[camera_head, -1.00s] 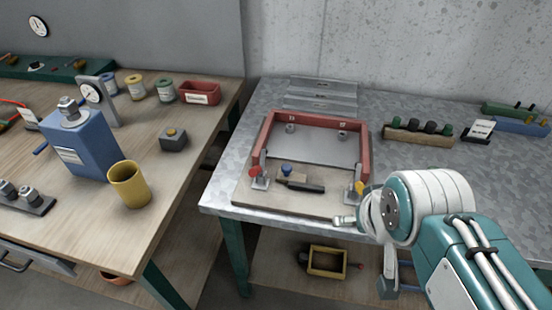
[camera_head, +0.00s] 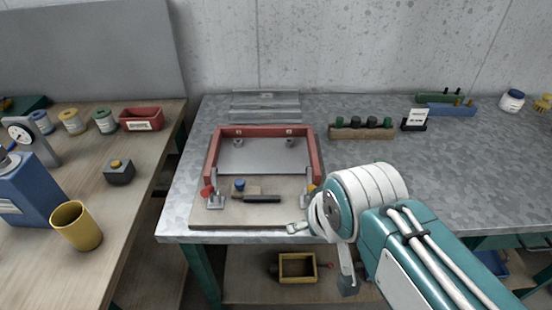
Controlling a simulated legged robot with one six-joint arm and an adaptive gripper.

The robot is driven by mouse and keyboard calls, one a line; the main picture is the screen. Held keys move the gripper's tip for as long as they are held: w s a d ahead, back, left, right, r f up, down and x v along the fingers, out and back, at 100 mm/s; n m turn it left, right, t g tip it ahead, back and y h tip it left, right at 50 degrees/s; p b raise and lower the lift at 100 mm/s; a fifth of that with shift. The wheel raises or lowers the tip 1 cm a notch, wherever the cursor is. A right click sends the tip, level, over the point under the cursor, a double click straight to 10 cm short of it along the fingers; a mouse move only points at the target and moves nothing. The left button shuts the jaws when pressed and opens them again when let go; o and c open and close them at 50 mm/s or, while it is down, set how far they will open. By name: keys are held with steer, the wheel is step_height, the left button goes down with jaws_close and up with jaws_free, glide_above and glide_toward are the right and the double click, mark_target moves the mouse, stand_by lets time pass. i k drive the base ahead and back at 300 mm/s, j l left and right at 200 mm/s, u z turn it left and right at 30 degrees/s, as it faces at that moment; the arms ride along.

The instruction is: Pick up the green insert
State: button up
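A wooden rack (camera_head: 347,133) on the metal table holds a row of several small dark plugs. The leftmost plug (camera_head: 339,122) and the rightmost plug (camera_head: 387,122) look dark green; the middle ones look nearly black. I cannot tell for sure which is the green insert. A green rack (camera_head: 432,98) with small dark pegs stands farther back on the right. My gripper (camera_head: 298,228) is at the table's front edge, in front of and left of the wooden rack, well apart from it. It is small and partly hidden by my wrist, so its opening is unclear.
A red U-shaped frame (camera_head: 210,160) stands on a base board with clamps and a black-handled tool (camera_head: 262,199). A blue rack (camera_head: 447,110) and a small sign (camera_head: 415,120) stand at the right. The table's right middle is clear. A wooden bench (camera_head: 140,185) adjoins at the left.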

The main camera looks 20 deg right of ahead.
mark_target(388, 120)
steer(key=l+z, duration=0.15)
steer(key=l, duration=0.3)
steer(key=i+l+z, duration=0.15)
steer(key=l, duration=0.35)
steer(key=i+l+z, duration=0.2)
steer(key=l, duration=0.25)
steer(key=k, duration=0.05)
